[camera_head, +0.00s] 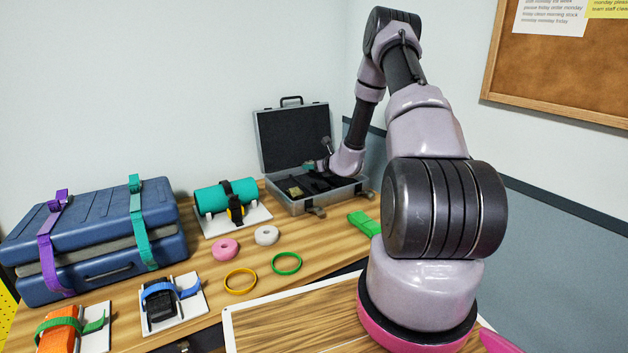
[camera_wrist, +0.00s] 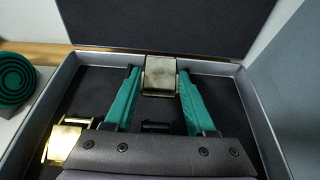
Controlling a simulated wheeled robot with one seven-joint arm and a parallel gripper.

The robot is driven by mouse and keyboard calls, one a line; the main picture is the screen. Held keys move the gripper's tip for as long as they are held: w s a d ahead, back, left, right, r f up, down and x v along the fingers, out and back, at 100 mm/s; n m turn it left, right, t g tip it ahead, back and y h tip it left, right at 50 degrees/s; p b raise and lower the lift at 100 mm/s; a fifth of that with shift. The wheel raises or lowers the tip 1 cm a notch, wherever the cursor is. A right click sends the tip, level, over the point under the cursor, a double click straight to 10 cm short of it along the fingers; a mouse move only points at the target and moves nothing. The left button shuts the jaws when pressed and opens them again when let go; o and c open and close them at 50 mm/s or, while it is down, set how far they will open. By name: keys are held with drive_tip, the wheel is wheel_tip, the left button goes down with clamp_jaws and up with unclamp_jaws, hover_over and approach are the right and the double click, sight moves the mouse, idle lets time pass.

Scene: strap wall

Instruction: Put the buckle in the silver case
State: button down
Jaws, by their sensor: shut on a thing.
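The silver case (camera_head: 310,204) stands open at the back of the bench, with its lid upright against the wall. It also shows in the wrist view (camera_wrist: 254,110), where its rim frames a dark lined inside. My gripper (camera_wrist: 160,84) has teal fingers shut on a metal buckle (camera_wrist: 160,74). The fingers and buckle are over or inside the case, near its lid side; the exact height of the buckle is unclear. A second, brass-coloured buckle (camera_wrist: 62,143) lies at the left inside the case, and it shows small in the head view (camera_head: 295,191).
A blue suitcase (camera_head: 100,220) with purple and teal straps stands left. A teal roll (camera_head: 222,196) on a white stand is left of the case.

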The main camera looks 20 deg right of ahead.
sight(307, 178)
drive_tip(key=shift+f, duration=2.4)
drive_tip(key=shift+f, duration=0.15)
